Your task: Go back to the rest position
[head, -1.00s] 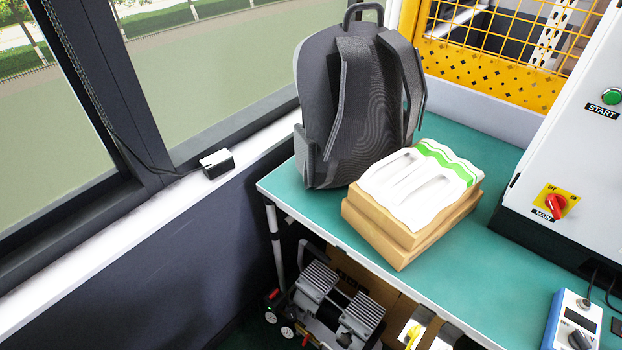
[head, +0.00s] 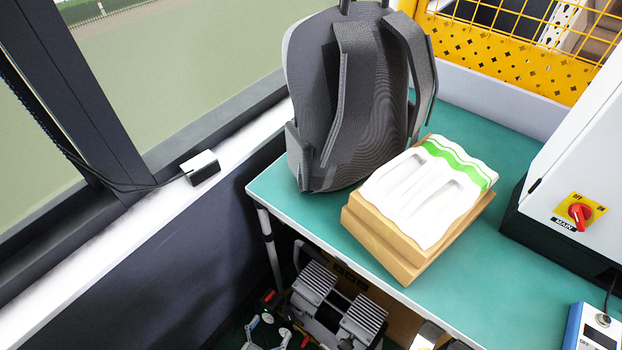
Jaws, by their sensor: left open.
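The tip of my left gripper (head: 267,331) just shows at the bottom edge of the head view, left of centre. Its pale fingers are apart, with nothing seen between them. It appears in front of the dark floor and the machine under the table, clear of the tabletop. The rest of that gripper and its arm lie below the picture. My right gripper is not in view.
A green table (head: 480,290) carries a grey backpack (head: 350,110), a brown box with a white-and-green pack (head: 425,195), a control cabinet (head: 575,160) and a blue-white device (head: 592,328). A compressor-like machine (head: 335,305) stands below. A windowsill (head: 110,255) runs left.

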